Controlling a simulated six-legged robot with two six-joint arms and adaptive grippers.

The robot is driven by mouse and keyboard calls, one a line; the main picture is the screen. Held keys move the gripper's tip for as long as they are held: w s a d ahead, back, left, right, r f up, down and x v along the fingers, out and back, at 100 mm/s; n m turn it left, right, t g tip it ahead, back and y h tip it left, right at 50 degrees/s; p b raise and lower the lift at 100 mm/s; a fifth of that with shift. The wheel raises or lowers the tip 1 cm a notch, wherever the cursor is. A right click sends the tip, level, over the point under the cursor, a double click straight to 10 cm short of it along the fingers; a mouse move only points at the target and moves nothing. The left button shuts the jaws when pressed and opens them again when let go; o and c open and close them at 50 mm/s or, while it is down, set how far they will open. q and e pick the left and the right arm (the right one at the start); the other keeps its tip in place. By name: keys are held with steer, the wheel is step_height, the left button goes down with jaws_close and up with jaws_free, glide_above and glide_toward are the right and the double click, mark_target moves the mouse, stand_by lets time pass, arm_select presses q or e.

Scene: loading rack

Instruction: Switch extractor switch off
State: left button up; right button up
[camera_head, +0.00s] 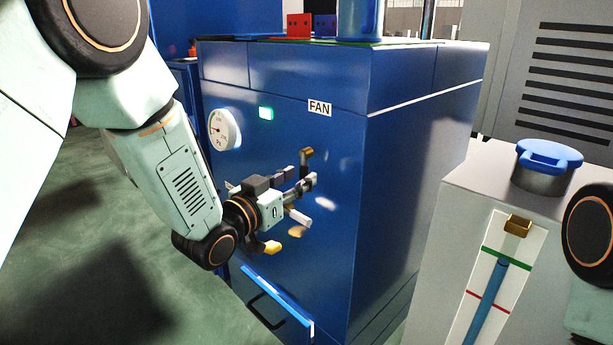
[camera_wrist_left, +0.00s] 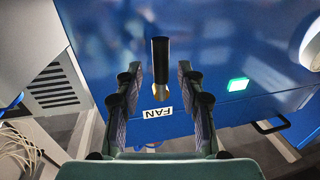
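The extractor switch (camera_head: 305,158) is a short dark lever with a gold end on the front of the blue cabinet, just below the FAN label (camera_head: 320,108). Its gold end points up towards the label. A lit green lamp (camera_head: 265,113) is to its upper left. My left gripper (camera_head: 306,198) is open and empty in front of the panel, close to the lever. In the left wrist view the lever (camera_wrist_left: 160,62) appears between the two spread fingers, with a gap on each side. I cannot tell if anything touches. My right gripper is out of view.
A round gauge (camera_head: 222,130) is on the panel left of the lamp. A drawer with a blue edge (camera_head: 277,301) is low on the cabinet. At the right stands a grey unit (camera_head: 450,225) with a blue-capped cylinder (camera_head: 548,160). Green floor is open at the left.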

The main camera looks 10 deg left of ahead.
mark_target(301, 175)
arm_select(q)
steer(key=shift+x, duration=1.15)
steer(key=shift+w+d+b, duration=0.2)
steer(key=shift+w+b, duration=0.15)
steer(key=shift+w, duration=0.2)
steer(key=c, duration=0.4)
jaws_close()
